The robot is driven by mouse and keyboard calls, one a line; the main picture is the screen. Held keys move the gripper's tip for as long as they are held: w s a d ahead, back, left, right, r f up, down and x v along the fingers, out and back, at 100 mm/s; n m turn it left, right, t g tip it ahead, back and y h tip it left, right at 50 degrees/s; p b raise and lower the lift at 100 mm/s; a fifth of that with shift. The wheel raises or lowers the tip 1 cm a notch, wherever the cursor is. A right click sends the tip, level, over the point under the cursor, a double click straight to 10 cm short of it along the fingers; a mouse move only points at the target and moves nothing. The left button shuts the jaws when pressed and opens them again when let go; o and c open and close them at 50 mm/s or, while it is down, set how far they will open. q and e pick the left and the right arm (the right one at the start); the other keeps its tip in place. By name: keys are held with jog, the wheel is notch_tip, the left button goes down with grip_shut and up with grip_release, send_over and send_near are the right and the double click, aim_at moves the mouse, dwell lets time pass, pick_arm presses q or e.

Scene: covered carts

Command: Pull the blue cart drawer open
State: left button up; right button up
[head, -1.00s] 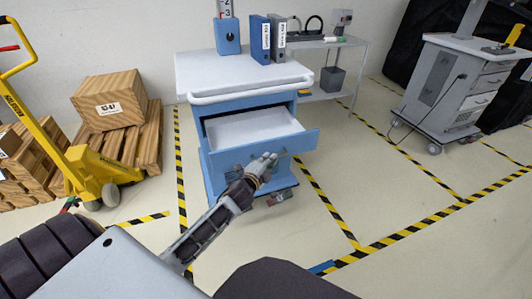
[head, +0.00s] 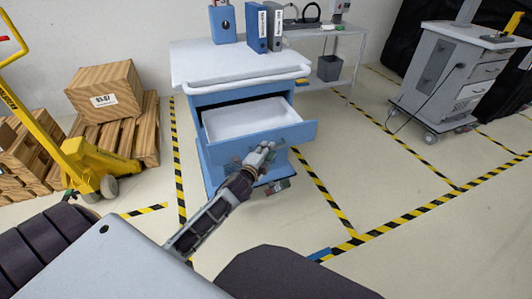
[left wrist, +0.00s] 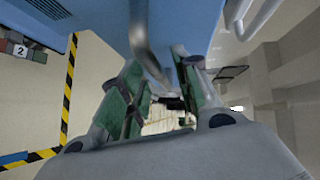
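The blue cart (head: 240,78) has a white top, and its upper drawer (head: 285,132) stands open toward me, its pale inside empty. My left gripper (head: 262,152) is in front of the drawer face. In the left wrist view the drawer's grey bar handle (left wrist: 142,42) runs down between the two green-padded fingers of my left gripper (left wrist: 158,92). The fingers stand apart, with room beside the bar; I cannot tell whether either touches it. The blue face fills the top of that view. My right gripper is not in view.
Binders (head: 258,30) and a blue box (head: 222,22) stand on the cart top. A yellow pallet jack (head: 85,165) and wooden crates (head: 105,90) are at left. A grey cart (head: 440,75) is at right. Striped tape marks the open floor.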

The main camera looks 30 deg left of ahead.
pick_arm(q)
jog(key=shift+s, duration=0.1)
jog(key=s+r, duration=0.1)
jog(key=s, duration=1)
jog(key=shift+s+d+r, duration=0.35)
jog(key=shift+d, duration=0.05)
dwell(0.4)
jog(key=shift+f, duration=0.1)
dwell(0.6)
